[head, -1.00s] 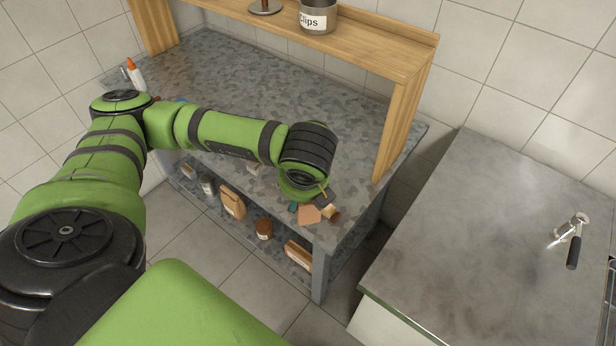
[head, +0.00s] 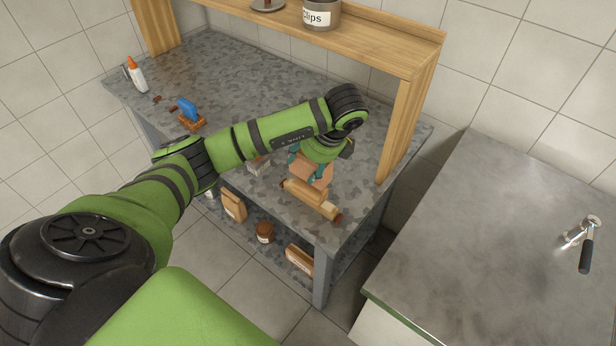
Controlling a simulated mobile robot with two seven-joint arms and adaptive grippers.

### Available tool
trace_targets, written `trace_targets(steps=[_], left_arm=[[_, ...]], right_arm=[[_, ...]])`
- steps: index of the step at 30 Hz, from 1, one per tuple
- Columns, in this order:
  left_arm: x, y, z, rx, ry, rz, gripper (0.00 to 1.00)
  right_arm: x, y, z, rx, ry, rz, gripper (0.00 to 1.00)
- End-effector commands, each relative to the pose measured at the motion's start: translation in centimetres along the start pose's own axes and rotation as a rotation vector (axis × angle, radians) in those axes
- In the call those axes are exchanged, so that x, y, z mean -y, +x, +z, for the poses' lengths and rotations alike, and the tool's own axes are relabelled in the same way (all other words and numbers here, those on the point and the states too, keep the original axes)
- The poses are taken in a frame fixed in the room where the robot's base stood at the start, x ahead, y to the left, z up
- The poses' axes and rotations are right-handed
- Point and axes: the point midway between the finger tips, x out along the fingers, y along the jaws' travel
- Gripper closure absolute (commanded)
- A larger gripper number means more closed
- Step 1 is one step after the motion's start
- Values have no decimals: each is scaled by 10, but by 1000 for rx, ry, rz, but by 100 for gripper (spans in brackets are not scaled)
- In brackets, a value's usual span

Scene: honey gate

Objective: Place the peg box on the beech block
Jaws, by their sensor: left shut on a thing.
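My left gripper (head: 307,169) is shut on a small tan-orange box (head: 313,171), which I take to be the peg box. Teal fingertips show at its left side and below it. Just below it in the picture, near the front right corner of the grey worktop, lies a light wooden piece (head: 311,197) with darker ends, probably the beech block. The held box appears behind or above this piece. I cannot tell whether they touch. The gripper's wrist hides part of the box's far side. My right gripper is not in view.
A wooden shelf (head: 400,45) with an upright post (head: 403,130) stands right of my left wrist. A blue-handled item (head: 188,113) and a glue bottle (head: 137,76) are on the left of the worktop. A metal-topped counter (head: 490,240) stands to the right.

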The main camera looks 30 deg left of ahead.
Motion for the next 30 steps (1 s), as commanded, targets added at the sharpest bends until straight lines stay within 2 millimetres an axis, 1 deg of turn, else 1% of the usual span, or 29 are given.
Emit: trace_targets(steps=[1, 3, 5, 9, 12, 15, 21, 22, 23, 30], left_arm=[[3, 5, -1, -1, -1, 2, 74], [5, 7, 1, 0, 1, 3, 74], [5, 10, -1, 0, 2, 5, 74], [4, 28, -8, 0, 2, 7, 74], [5, 38, -12, 1, 2, 4, 74], [6, 42, -14, 1, 2, 1, 74], [6, 43, -14, 1, 2, 1, 74], [5, 42, -14, 1, 2, 1, 26], [5, 42, -14, 1, 2, 1, 15], [5, 42, -14, 1, 2, 1, 15]], right_arm=[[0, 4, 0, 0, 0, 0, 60], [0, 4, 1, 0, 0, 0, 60], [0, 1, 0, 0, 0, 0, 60], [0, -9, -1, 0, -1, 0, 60], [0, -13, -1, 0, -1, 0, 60], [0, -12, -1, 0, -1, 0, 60], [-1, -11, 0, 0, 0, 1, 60], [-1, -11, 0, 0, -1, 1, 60], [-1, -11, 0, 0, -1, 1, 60], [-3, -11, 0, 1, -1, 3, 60]])
